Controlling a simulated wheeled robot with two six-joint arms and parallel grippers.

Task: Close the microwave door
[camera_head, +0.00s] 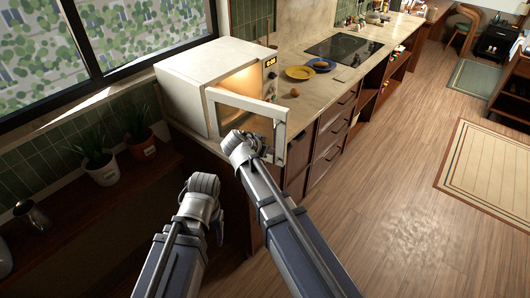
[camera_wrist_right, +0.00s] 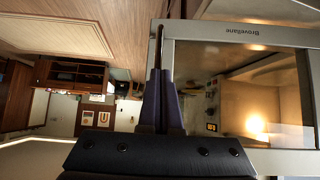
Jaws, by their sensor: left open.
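The white microwave (camera_head: 187,88) stands on the counter by the window, its lit interior showing. Its framed glass door (camera_head: 279,136) stands wide open, swung out past the counter front; it fills the right of the right wrist view (camera_wrist_right: 240,33). My right gripper (camera_head: 243,148) is at the door in the head view, overlapping its lower part. In the wrist view its fingers (camera_wrist_right: 159,78) lie close together at the door's outer edge, beside a thin upright bar; whether they grip it is unclear. My left gripper (camera_head: 204,186) is open, lower left of the door and apart from it.
Potted plants (camera_head: 141,143) stand on the lower shelf at left. Wooden floor (camera_head: 400,180) at right is open.

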